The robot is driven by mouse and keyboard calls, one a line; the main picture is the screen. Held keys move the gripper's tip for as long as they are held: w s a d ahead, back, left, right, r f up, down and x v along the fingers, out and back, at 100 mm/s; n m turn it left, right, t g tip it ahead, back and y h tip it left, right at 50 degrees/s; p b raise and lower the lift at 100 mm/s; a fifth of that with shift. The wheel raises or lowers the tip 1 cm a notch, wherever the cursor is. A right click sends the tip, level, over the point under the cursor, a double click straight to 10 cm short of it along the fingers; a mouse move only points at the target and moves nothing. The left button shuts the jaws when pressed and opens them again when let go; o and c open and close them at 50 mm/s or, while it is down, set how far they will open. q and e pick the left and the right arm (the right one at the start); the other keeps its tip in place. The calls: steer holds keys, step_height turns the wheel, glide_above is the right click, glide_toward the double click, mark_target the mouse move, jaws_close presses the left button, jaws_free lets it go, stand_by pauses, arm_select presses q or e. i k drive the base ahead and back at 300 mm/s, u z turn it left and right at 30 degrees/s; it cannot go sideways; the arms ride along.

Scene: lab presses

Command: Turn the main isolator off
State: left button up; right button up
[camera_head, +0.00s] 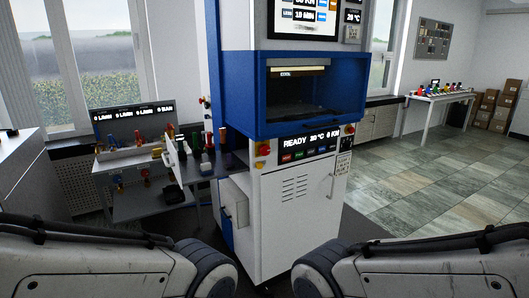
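A white and blue press (300,205) stands in front of me. A red and yellow control (263,148) is at the left end of its front panel. A second, smaller red and yellow control (349,130) is at the right end. I cannot tell which of them is the main isolator, or how either handle is turned. The panel display (308,142) is lit and reads READY, with a temperature and a force value. Only links of my two arms show at the bottom left and right. Neither gripper is in view.
A dark bench (207,168) with bottles and fittings adjoins the press on the left. A white table (441,97) with coloured items and stacked cardboard boxes (486,106) stand at the far right. The tiled floor (430,175) right of the press is clear.

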mark_target(266, 150)
steer(key=u, duration=0.7)
steer(key=i, duration=1)
steer(key=z, duration=0.4)
